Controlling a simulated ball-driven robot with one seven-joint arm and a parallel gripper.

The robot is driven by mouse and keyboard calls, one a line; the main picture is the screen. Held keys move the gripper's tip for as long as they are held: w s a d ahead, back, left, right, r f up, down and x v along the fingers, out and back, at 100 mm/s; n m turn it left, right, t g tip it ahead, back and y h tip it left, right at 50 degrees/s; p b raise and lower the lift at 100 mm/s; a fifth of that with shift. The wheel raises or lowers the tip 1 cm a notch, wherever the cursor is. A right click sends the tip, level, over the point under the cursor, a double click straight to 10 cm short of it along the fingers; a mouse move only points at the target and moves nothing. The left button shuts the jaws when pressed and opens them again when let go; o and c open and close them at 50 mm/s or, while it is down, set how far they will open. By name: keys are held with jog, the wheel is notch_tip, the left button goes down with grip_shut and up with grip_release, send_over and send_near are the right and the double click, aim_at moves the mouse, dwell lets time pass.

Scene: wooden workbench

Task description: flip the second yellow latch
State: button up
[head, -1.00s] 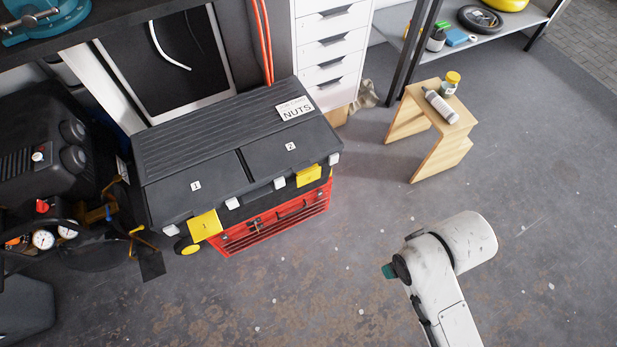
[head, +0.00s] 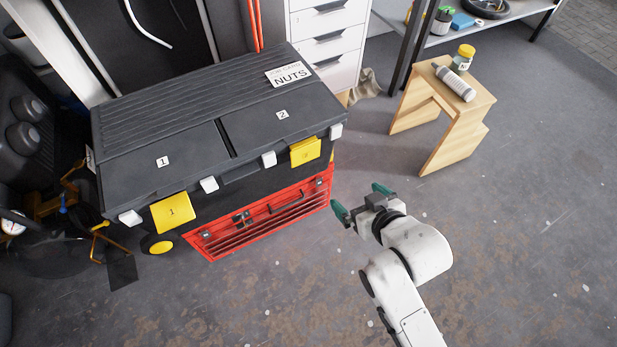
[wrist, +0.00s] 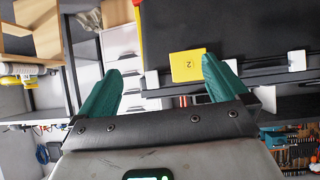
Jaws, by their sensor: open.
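The second yellow latch (head: 305,151) is on the front right of the black toolbox (head: 170,140), under the lid half labelled 2. It hangs at the front edge between two white clips. In the wrist view the yellow latch (wrist: 188,66), marked 2, shows between the fingertips, beyond them. The first yellow latch (head: 171,212), marked 1, is at the front left. My gripper (head: 362,202) has two green fingers, spread apart and empty. It is in front and to the right of the second latch, apart from the box. It also shows in the wrist view (wrist: 163,82).
A red tool case (head: 268,213) sits below the black box front. A wooden stool (head: 448,108) with a bottle and a jar stands at the right. White drawers (head: 328,45) stand behind. The floor in front is clear.

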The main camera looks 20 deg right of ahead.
aim_at(306, 159)
jog(key=w+a+f+t+b, duration=0.1)
jog(key=w+t+b, duration=0.1)
jog(key=w+b, duration=0.3)
jog(key=w+a+f+t+y+b, duration=0.1)
jog(key=w+a+f+t+b, duration=0.1)
jog(key=w+b, duration=0.3)
jog(key=w+a+f+t+b, duration=0.1)
jog(key=w+t+b, duration=0.2)
jog(key=w+b, duration=0.2)
jog(key=shift+w+a+f+n, duration=0.15)
jog(key=shift+w+n, duration=0.05)
jog(key=shift+w, duration=0.15)
jog(key=shift+w+a+f+n, duration=0.1)
jog(key=shift+w+a+n, duration=0.1)
jog(key=shift+w, duration=0.1)
jog(key=c, duration=0.8)
